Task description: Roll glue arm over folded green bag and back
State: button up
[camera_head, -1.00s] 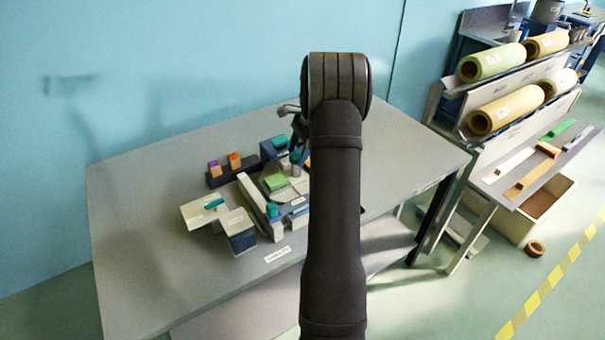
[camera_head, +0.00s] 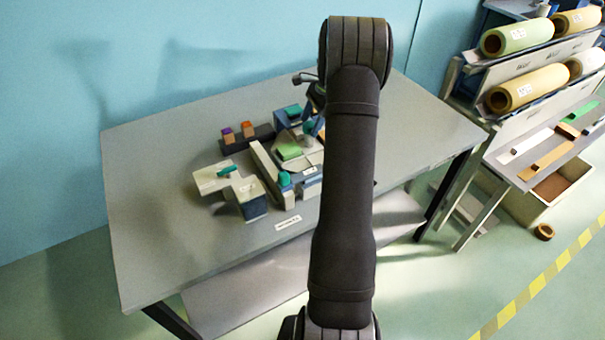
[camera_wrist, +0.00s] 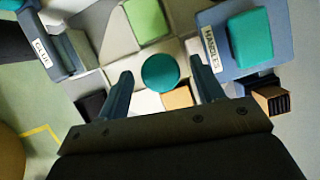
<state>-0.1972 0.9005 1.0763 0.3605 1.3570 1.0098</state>
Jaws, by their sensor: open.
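The folded green bag (camera_head: 289,151) lies flat on the pale bed of the machine on the table. It also shows at the top of the wrist view (camera_wrist: 147,20). A round teal knob (camera_wrist: 161,72) stands beside the bag, and shows in the head view too (camera_head: 309,127). It looks like the grip of the glue arm, but I cannot see the whole arm. My gripper (camera_wrist: 163,84) is open, with one finger on each side of the knob and gaps visible. A blue-grey block (camera_wrist: 65,50) labelled GLUE is at the left of the wrist view.
A blue block (camera_wrist: 270,65) labelled HANDLES, with a teal pad on top, stands right of my gripper. Orange and purple pieces sit on a dark holder (camera_head: 247,138). The table (camera_head: 160,235) is clear at its front left. Paper rolls (camera_head: 527,88) lie on a rack at right.

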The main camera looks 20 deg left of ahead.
jog(key=shift+c, duration=0.2)
jog(key=shift+r, duration=0.1)
jog(key=shift+c, duration=1.3)
jog(key=r, duration=0.1)
jog(key=s+r, duration=0.1)
jog(key=shift+d+r, duration=0.25)
jog(key=shift+r, duration=0.05)
jog(key=s+r, duration=0.6)
jog(key=s, duration=0.1)
jog(key=n, duration=0.2)
send_near(284, 173)
jog(key=x, duration=1)
jog(key=shift+s+f, duration=0.15)
jog(key=shift+s, duration=0.05)
grip_shut()
jog(key=shift+w, duration=0.1)
